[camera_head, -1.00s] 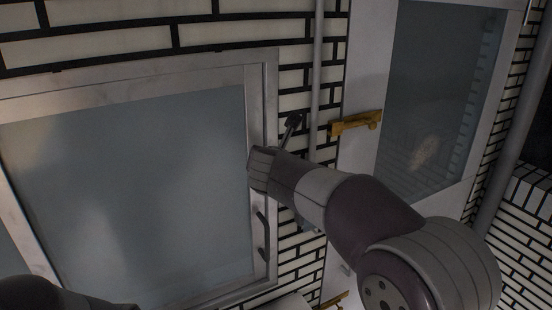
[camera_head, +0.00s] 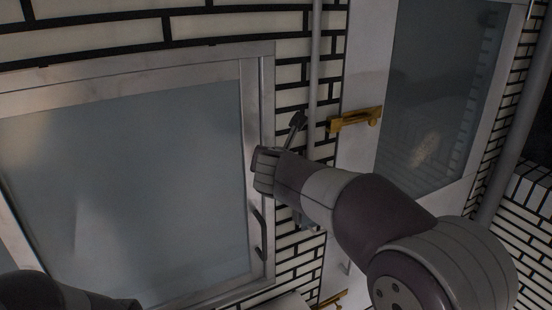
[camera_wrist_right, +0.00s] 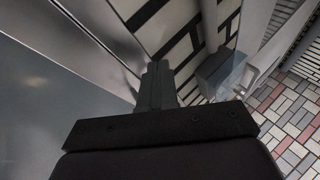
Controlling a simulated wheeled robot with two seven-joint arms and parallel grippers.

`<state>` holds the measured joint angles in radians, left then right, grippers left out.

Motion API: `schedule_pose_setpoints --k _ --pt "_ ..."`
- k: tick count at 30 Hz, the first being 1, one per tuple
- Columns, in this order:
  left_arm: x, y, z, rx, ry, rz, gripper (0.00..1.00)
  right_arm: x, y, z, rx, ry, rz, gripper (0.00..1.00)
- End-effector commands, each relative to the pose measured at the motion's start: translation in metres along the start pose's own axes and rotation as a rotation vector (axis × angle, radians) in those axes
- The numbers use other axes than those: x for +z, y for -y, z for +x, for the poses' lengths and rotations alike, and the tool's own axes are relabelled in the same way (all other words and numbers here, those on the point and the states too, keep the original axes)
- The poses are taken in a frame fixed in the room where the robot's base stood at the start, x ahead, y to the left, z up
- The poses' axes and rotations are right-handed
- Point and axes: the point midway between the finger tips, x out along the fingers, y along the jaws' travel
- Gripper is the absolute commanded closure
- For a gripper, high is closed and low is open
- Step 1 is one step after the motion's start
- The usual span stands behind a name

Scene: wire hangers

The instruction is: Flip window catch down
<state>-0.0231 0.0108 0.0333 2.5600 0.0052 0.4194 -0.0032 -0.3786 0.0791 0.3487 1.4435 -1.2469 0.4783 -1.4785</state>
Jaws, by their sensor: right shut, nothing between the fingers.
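The window (camera_head: 130,190) fills the left of the head view, with a pale metal frame. A slim curved dark handle (camera_head: 259,235), which looks like the window catch, is on the frame's right side, below my right wrist. My right arm reaches in from the right, its wrist in front of the frame's right edge. In the right wrist view my right gripper (camera_wrist_right: 157,82) has its fingers together and empty, near the frame edge and brick wall. The fingertips are hard to make out in the head view, and touch with the catch cannot be told. My left gripper is out of view.
A white door (camera_head: 362,75) with a glass pane and a brass-coloured fitting (camera_head: 355,119) stands to the right. A grey vertical pipe (camera_head: 314,70) runs between window and door. The wrist view shows a grey box (camera_wrist_right: 222,70) and a paved floor (camera_wrist_right: 285,120).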

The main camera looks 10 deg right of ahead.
Motion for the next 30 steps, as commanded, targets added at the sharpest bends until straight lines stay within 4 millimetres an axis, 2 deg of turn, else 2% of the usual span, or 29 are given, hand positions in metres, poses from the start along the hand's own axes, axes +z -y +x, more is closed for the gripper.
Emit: schedule_pose_setpoints --k 8,18,30 --pt "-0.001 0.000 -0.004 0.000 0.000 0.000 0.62 -0.002 0.006 0.005 0.001 -0.003 0.004 1.00" --pt "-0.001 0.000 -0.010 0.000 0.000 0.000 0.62 -0.006 0.009 0.008 0.030 -0.074 0.105 1.00" --pt "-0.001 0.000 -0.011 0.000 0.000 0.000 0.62 -0.008 0.010 0.009 0.030 -0.074 0.105 1.00"
